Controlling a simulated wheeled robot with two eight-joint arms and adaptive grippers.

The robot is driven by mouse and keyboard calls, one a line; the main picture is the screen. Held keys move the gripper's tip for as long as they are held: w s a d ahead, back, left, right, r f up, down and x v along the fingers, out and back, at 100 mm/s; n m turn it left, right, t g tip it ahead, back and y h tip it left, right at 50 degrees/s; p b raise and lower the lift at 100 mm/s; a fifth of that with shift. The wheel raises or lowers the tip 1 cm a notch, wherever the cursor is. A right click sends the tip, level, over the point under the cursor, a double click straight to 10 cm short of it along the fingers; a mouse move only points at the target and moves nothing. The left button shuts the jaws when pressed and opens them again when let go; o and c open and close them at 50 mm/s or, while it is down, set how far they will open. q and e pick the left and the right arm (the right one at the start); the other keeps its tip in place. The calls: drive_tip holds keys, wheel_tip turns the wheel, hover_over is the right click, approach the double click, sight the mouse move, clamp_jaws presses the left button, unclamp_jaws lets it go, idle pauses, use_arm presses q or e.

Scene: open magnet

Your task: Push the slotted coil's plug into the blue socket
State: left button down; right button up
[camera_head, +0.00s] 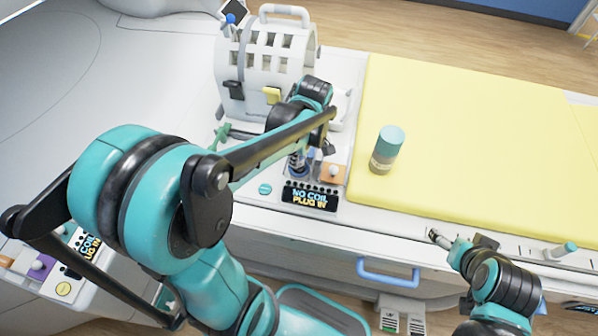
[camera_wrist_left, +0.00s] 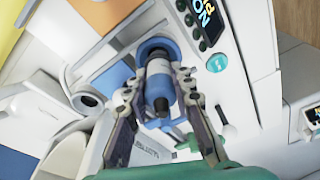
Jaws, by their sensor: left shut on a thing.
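The slotted coil (camera_head: 258,92), a white cage with windows and a top handle, stands at the back of the table. My left gripper (camera_wrist_left: 160,92) is shut on a blue and grey plug (camera_wrist_left: 160,84), one finger on each side. The plug points at the blue socket (camera_wrist_left: 152,45), a blue ring beside the display. They overlap in the left wrist view, and I cannot tell how deep the tip sits. In the head view my left arm mostly hides the plug and socket. My right gripper (camera_head: 460,243) is near the table's front edge, its jaw opening unclear.
The display (camera_head: 310,196) reads "NO COIL PLUG IN". A teal-capped bottle (camera_head: 386,150) stands on the yellow mat (camera_head: 480,130). An orange socket (camera_head: 333,174) is just right of the plug area. A blue handle (camera_head: 388,274) is on the front panel.

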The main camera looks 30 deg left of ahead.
use_arm(q)
drive_tip(key=shift+f+b, duration=0.65)
drive_tip(key=shift+f, duration=0.25)
drive_tip(key=c, duration=1.2)
unclamp_jaws()
drive_tip(key=r, duration=0.4)
drive_tip(key=d+r, duration=0.1)
drive_tip(key=r, duration=0.7)
drive_tip(key=shift+s+d, duration=0.15)
drive_tip(key=shift+d, duration=0.25)
drive_tip(key=s+d+f+m+t, duration=0.1)
drive_tip(key=s+m+t, duration=0.1)
drive_tip(key=m, duration=0.3)
drive_tip(key=s+d+f+m+t+h, duration=0.1)
drive_tip(key=s+d+f+m+t, duration=0.1)
drive_tip(key=m, duration=0.4)
drive_tip(key=s+d+f+m+t, duration=0.2)
drive_tip(key=s+m+t, duration=0.1)
drive_tip(key=s+m, duration=0.1)
drive_tip(key=shift+d+f+m+h, duration=0.15)
drive_tip(key=shift+m+h, duration=0.25)
drive_tip(key=shift+m, duration=0.3)
